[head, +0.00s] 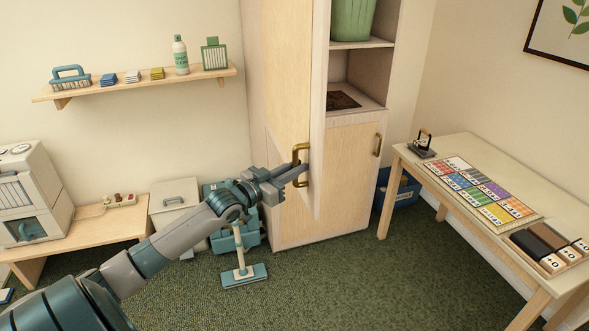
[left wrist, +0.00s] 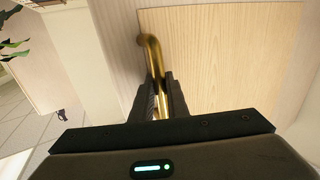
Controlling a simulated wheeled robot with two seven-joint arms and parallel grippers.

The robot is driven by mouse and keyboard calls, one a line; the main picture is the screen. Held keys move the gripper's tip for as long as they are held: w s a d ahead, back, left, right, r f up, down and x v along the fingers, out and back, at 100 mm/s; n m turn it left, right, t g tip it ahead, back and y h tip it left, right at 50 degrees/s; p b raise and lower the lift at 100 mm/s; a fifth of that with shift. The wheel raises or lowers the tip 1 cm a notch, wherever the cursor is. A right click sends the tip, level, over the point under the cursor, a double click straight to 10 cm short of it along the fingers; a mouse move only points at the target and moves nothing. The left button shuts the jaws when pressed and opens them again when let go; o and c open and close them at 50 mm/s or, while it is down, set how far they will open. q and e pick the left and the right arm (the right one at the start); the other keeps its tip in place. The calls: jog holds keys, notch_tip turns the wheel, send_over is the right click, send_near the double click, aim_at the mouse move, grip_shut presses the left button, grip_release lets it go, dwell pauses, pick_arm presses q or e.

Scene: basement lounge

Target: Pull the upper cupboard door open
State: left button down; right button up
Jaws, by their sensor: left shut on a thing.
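The tall pale wood cupboard (head: 246,60) stands in the middle of the head view. Its upper door (head: 287,75) is swung partly open toward me, with its free edge to the right, and the shelves behind it show. The door's brass handle (head: 299,152) is near its lower free edge. My left gripper (head: 302,171) is shut on this handle. In the left wrist view the brass handle (left wrist: 152,55) runs down between the fingers of my left gripper (left wrist: 161,98), in front of the wood panel. My right gripper is out of view.
The lower door (head: 350,180), with its own brass handle (head: 377,145), is shut. A green bin (head: 352,18) sits on an upper shelf. A table (head: 405,160) stands at the right.

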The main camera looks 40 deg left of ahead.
pick_arm(q)
jog(key=c, duration=2)
grip_release()
jog(key=shift+r, duration=0.1)
jog(key=shift+s, duration=0.2)
jog(key=s+a+b, duration=0.2)
jog(key=s+b, duration=0.3)
jog(key=s, duration=1.1)
jog(key=shift+s+a, duration=0.15)
jog(key=shift+s, duration=0.25)
